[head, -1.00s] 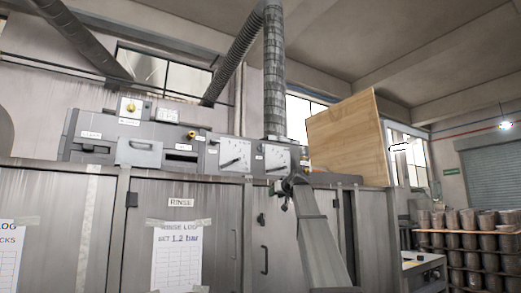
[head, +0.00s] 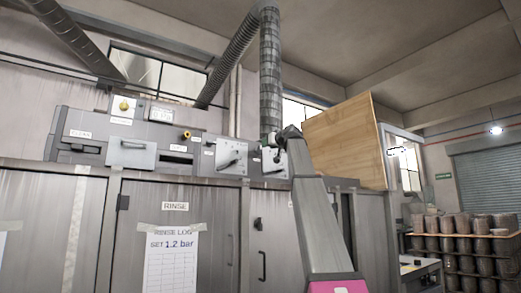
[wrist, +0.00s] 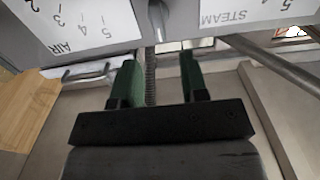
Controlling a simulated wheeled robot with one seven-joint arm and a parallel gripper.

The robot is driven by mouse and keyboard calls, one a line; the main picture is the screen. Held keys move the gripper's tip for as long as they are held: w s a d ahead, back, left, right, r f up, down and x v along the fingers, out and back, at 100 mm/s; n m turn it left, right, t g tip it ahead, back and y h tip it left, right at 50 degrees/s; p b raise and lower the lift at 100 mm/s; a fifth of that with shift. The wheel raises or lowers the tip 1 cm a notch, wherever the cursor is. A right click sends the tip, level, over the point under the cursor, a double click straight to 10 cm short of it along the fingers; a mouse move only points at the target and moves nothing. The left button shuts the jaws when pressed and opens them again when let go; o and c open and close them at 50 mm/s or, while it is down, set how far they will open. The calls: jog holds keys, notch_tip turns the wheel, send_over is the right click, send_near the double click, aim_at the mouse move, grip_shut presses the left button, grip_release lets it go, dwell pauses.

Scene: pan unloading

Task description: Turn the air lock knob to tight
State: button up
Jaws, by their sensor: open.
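My gripper (head: 272,143) is raised in front of the right-hand white dial plate (head: 274,168) in the head view and partly hides it. In the wrist view my gripper (wrist: 160,78) shows two green fingers, apart, with nothing held between them. A white plate marked AIR (wrist: 85,25) and one marked STEAM (wrist: 235,14) appear upside down beyond the fingers. A small grey metal knob or stem (wrist: 158,18) lies between these plates, beyond the finger gap. I cannot tell for sure which part is the air lock knob, and no "tight" mark is readable.
The left dial plate (head: 231,158) carries a dark pointer. Yellow knobs (head: 124,105) and (head: 187,135) sit further left on the panel. A wooden board (head: 345,145) stands right of the dials. Grey cabinet doors (head: 185,235) lie below, and a vertical duct (head: 271,80) rises behind.

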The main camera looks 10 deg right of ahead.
aim_at(259, 151)
jog(key=x, duration=0.7)
jog(key=shift+w, duration=0.35)
jog(key=shift+a, duration=0.1)
grip_shut()
